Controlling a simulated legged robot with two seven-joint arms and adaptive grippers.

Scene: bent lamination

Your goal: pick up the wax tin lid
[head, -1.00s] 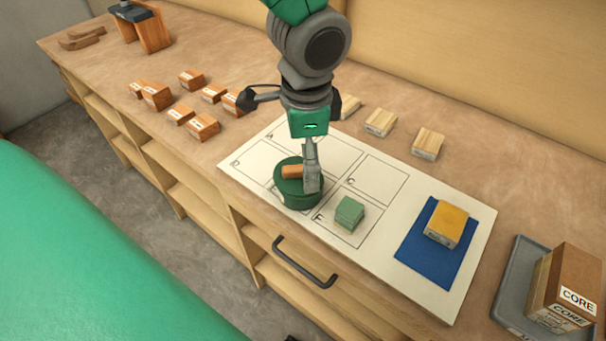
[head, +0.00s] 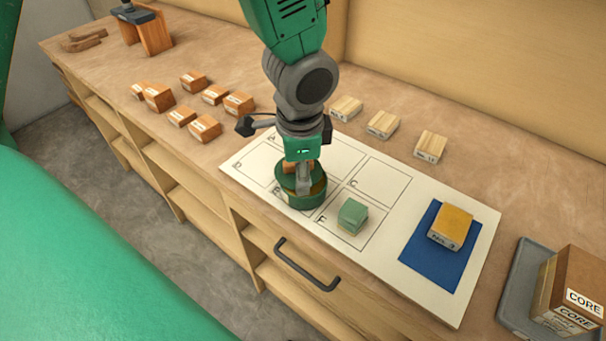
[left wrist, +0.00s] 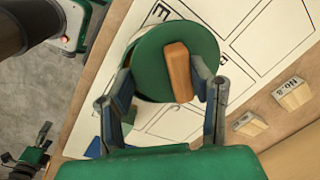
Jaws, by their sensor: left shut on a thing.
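The wax tin lid is a green disc with an orange-brown wooden block handle; it shows in the left wrist view (left wrist: 152,62) and the head view (head: 288,183).
A green block (head: 352,215) stands just right of the tin on the white marked board (head: 455,308). A yellow-topped block (head: 451,226) lies on a blue mat (head: 425,267). Small wooden blocks (head: 205,127) stand behind, and a grey tray (head: 517,290) holds CORE boxes (head: 571,290).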

